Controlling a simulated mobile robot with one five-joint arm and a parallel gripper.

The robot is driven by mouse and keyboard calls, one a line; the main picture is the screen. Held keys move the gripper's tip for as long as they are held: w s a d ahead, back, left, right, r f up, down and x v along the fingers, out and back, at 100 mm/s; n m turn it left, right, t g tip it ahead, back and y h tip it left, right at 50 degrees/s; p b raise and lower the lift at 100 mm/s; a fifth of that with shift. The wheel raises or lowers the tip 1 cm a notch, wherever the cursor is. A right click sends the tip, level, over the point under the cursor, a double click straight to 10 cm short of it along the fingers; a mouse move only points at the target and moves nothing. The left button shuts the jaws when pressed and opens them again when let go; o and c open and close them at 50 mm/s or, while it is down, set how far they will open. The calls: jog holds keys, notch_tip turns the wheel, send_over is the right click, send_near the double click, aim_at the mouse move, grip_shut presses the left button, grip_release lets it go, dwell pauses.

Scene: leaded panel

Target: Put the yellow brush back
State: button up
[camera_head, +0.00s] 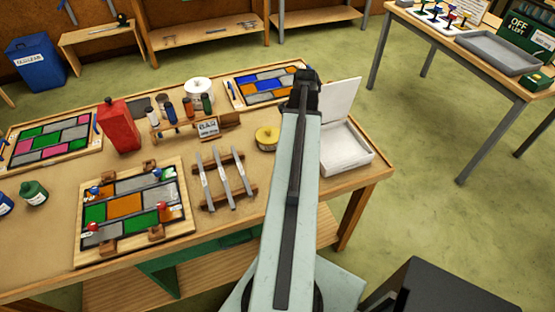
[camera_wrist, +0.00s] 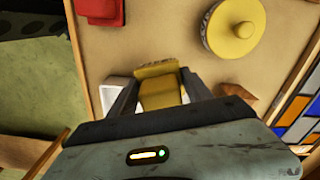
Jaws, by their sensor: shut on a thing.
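The yellow brush (camera_wrist: 158,88) is in the wrist view, with its bristly edge pointing away from the camera. My gripper (camera_wrist: 158,80) is shut on it, one dark finger on each side. A white thing (camera_wrist: 115,92) shows partly behind the fingers; I cannot tell what it is or whether the brush touches it. In the head view my gripper (camera_head: 304,80) is over the far right part of the workbench (camera_head: 375,172). My arm hides the brush there.
A round yellow tin (camera_wrist: 235,27) and a red item (camera_wrist: 98,10) lie nearby. A coloured glass panel (camera_head: 265,85) is left of my gripper. An open white box (camera_head: 345,150) stands right of my arm. A bottle rack (camera_head: 180,122) and red bottle (camera_head: 120,127) stand farther left.

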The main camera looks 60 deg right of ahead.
jog(key=w+a+r+m+p, duration=0.2)
jog(key=w+a+m, duration=0.2)
jog(key=w+a, duration=0.2)
jog(key=f+b, duration=1)
jog(key=b, duration=0.1)
jog(key=shift+s+d+f, duration=0.1)
jog(key=shift+s+f, duration=0.1)
jog(key=shift+f, duration=0.2)
jog(key=shift+r, duration=0.25)
jog(key=shift+f, duration=0.2)
jog(key=o, duration=1.2)
jog(key=shift+r, duration=0.1)
notch_tip(320, 180, up, 12)
jog(key=p, duration=1.2)
jog(key=shift+r, duration=0.15)
